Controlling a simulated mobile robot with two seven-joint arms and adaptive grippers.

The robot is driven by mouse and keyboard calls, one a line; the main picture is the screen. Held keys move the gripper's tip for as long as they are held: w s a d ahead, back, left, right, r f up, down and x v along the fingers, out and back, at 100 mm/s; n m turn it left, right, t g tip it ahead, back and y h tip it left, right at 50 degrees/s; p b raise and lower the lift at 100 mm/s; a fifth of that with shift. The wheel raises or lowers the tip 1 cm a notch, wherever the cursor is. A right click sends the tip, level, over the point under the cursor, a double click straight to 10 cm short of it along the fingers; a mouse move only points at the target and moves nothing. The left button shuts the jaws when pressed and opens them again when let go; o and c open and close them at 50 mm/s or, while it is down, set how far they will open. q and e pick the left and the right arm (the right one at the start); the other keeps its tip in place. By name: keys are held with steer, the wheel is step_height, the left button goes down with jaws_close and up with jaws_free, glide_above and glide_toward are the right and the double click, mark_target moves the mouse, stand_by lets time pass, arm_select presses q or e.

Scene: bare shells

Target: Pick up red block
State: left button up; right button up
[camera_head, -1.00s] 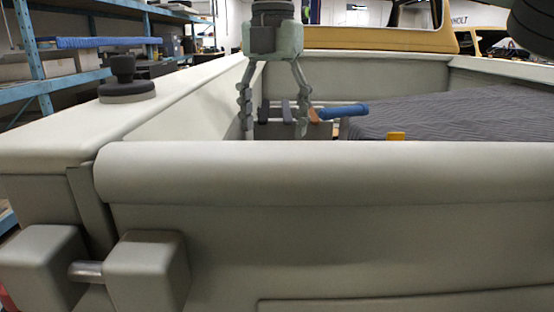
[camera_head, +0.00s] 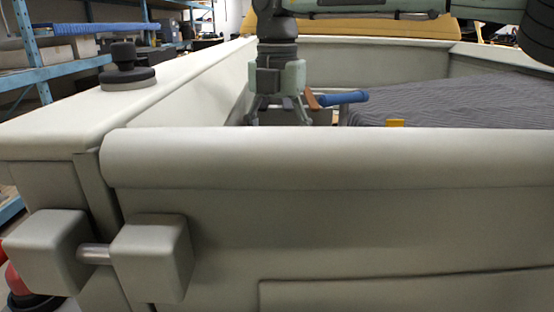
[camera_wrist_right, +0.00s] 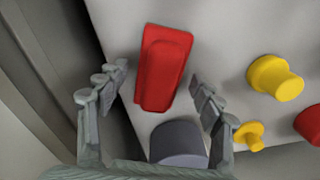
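The red block (camera_wrist_right: 162,68) shows in the right wrist view as an upright-looking, long piece on a pale grey surface. My right gripper (camera_wrist_right: 158,80) is open, with one finger on each side of the block; a gap shows on both sides. In the head view my right gripper (camera_head: 280,114) points down inside the bed behind the grey panel (camera_head: 330,160), and its fingertips are partly hidden. The red block cannot be made out in the head view. My left gripper is not in view.
In the right wrist view a dark grey cylinder (camera_wrist_right: 178,144) sits close below the block. A yellow knob (camera_wrist_right: 274,78), a smaller yellow piece (camera_wrist_right: 250,134) and another red piece (camera_wrist_right: 310,124) lie to the right. In the head view a blue handle (camera_head: 343,98) is right of the gripper.

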steer(key=c, duration=1.2)
